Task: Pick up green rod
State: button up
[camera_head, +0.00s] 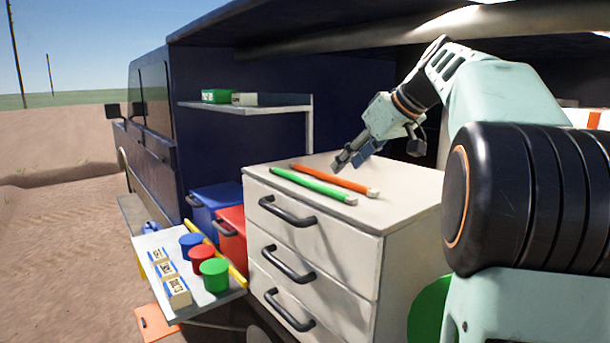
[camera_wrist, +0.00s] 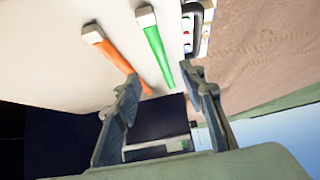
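The green rod (camera_head: 312,186) lies on top of a white drawer cabinet (camera_head: 262,177), nearer its front edge. An orange rod (camera_head: 335,180) lies behind it at a slight angle. Both have pale end caps. My gripper (camera_head: 340,165) is above the cabinet top, over or just behind the rods' middle. In the wrist view my gripper (camera_wrist: 163,83) has its two fingers spread wide with nothing between them. There the green rod (camera_wrist: 160,55) runs between the fingertips' directions, and the orange rod (camera_wrist: 112,55) is to its left. Neither rod appears held.
A lower side shelf (camera_head: 222,297) holds red, blue and green cylinders and several small boxes. Blue (camera_head: 212,203) and red (camera_head: 232,232) crates stand left of the cabinet. A wall shelf (camera_head: 250,108) carries green and grey boxes. The cabinet top around the rods is clear.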

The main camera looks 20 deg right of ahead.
aim_at(326, 186)
jog(key=p+x, duration=0.1)
jog(key=x, duration=0.8)
jog(key=shift+w+a+f+p, duration=0.1)
jog(key=shift+w+f+p, duration=0.1)
jog(key=shift+f+p, duration=0.15)
grip_shut()
